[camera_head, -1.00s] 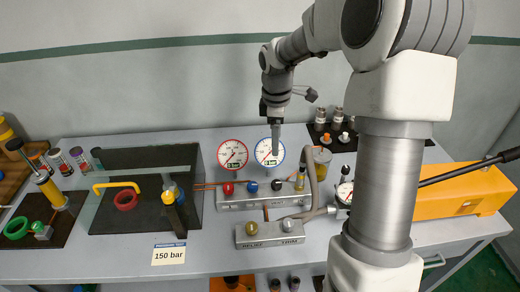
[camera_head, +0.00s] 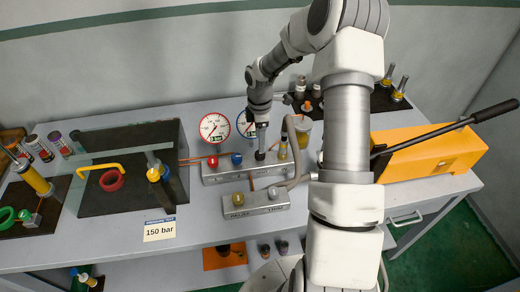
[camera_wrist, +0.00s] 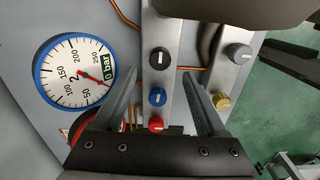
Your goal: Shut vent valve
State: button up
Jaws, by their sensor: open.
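A grey manifold block (camera_head: 225,172) carries a row of small valve knobs. My gripper (camera_head: 261,148) points down over the block, hiding most of the black knob there. In the wrist view the fingers (camera_wrist: 160,75) are spread, empty, on either side of the block. The black knob (camera_wrist: 159,57) and blue knob (camera_wrist: 157,97) lie in line between them, the red knob (camera_wrist: 155,124) nearer the palm. I cannot read which knob is labelled vent.
Two gauges stand behind the block; the blue-rimmed one (camera_wrist: 75,75) reads 0 bar. In front is a block with brass (camera_head: 238,199) and silver (camera_head: 273,193) knobs. A grey hose (camera_head: 291,135) curves close at the right. An orange pump (camera_head: 430,155) with a long handle stands further right.

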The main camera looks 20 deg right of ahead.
aim_at(260, 155)
notch_tip(260, 155, down, 6)
jog(key=shift+f, duration=0.1)
dwell(0.4)
grip_shut()
